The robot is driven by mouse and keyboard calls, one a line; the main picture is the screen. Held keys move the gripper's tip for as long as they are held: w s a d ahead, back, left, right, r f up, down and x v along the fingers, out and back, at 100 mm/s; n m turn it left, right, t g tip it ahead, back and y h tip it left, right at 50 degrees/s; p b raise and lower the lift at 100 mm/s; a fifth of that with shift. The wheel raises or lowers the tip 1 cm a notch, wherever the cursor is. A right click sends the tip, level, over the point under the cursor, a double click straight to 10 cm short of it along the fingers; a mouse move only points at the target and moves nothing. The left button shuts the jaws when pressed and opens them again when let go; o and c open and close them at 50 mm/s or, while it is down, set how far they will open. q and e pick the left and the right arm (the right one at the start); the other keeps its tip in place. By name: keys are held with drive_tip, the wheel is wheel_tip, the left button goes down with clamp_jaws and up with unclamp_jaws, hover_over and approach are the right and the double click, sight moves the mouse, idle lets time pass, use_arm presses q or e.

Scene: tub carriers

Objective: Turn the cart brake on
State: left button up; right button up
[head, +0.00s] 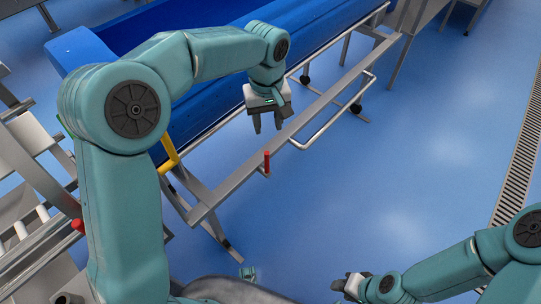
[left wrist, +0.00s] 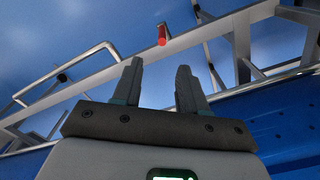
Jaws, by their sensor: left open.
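The cart is a long blue tub (head: 315,25) on a grey metal frame (head: 310,112). A small upright red-tipped lever (head: 267,162) stands on the frame's near lower rail; I take it for the brake. My left gripper (head: 267,127) is open and empty, fingers pointing down, above the rail and short of the lever. In the left wrist view the red lever (left wrist: 162,35) shows beyond the gap between the open fingers (left wrist: 160,68), not touching them. My right gripper (head: 347,286) is low at the bottom, apart from the cart; its jaws are too small to read.
A bent metal bar (head: 335,118) juts from the frame beside the rail. A yellow handle (head: 168,150) is at the tub's near end. Metal racks with another red-tipped part (head: 77,225) stand at left. Blue floor (head: 420,150) is clear up to a drain grate (head: 520,150).

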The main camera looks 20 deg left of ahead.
sight(266, 152)
use_arm(q)
drive_tip(key=f+b, duration=0.1)
drive_tip(key=f, duration=0.3)
drive_tip(key=f+b, duration=0.1)
drive_tip(key=f, duration=0.4)
drive_tip(key=f+b, duration=0.1)
drive_tip(key=f, duration=0.4)
drive_tip(key=shift+a+f+b, duration=0.2)
drive_tip(key=shift+a+b, duration=0.05)
drive_tip(key=shift+b, duration=0.15)
drive_tip(key=shift+f, duration=0.65)
use_arm(e)
drive_tip(key=shift+w+f, duration=0.15)
drive_tip(key=shift+f, duration=0.95)
drive_tip(key=shift+w+f, duration=0.1)
drive_tip(key=shift+f, duration=0.95)
